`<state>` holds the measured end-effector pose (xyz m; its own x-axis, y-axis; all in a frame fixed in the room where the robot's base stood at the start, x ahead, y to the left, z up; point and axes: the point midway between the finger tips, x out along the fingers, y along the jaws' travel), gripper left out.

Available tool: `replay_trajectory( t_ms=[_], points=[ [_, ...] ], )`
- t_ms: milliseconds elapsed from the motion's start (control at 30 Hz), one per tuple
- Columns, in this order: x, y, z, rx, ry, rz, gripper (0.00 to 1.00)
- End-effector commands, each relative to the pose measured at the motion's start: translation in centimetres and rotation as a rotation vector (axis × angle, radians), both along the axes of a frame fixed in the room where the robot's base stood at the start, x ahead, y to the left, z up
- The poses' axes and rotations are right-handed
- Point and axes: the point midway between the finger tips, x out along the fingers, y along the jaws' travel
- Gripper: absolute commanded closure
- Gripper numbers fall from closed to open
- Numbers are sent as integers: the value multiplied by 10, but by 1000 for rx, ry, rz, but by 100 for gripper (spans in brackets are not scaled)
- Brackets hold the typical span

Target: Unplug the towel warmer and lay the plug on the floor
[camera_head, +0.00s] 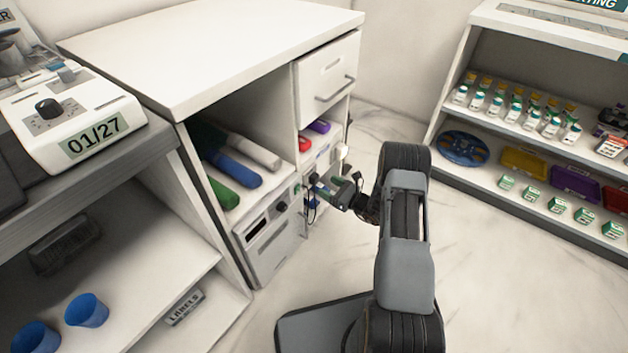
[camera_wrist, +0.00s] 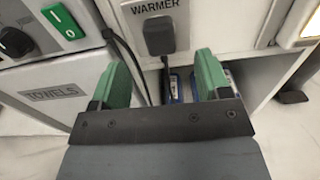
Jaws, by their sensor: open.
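The black plug (camera_wrist: 160,36) sits in a pale socket plate under a "WARMER" label (camera_wrist: 152,7) in the wrist view. A dark cord hangs down from it. My gripper (camera_wrist: 163,72) is open and empty, its two green fingertips below the plug, one to each side and apart from it. In the head view my gripper (camera_head: 322,187) reaches into the cabinet's right side; I cannot make out the plug there. The towel warmer (camera_head: 268,246), a pale grey box, stands low in the cabinet. Its "TOWELS" front (camera_wrist: 58,97) shows left of my gripper in the wrist view.
The white cabinet (camera_head: 205,55) has a drawer (camera_head: 328,80) above my gripper and rolled towels (camera_head: 232,168) on a shelf. Blue items (camera_wrist: 174,88) lie behind the fingertips. The pale floor (camera_head: 500,270) is clear to the right, before a stocked shelf unit (camera_head: 520,195).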

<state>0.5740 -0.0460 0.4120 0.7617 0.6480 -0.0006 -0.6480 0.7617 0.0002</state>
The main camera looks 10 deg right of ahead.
Motion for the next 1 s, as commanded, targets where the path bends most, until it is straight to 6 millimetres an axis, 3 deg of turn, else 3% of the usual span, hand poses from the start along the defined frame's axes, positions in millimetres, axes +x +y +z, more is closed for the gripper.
replay_trajectory(
  t_ms=[500,1000],
  points=[
    [40,34,-1,0,-1,1,30],
    [45,38,1,0,-3,0,30]
  ],
)
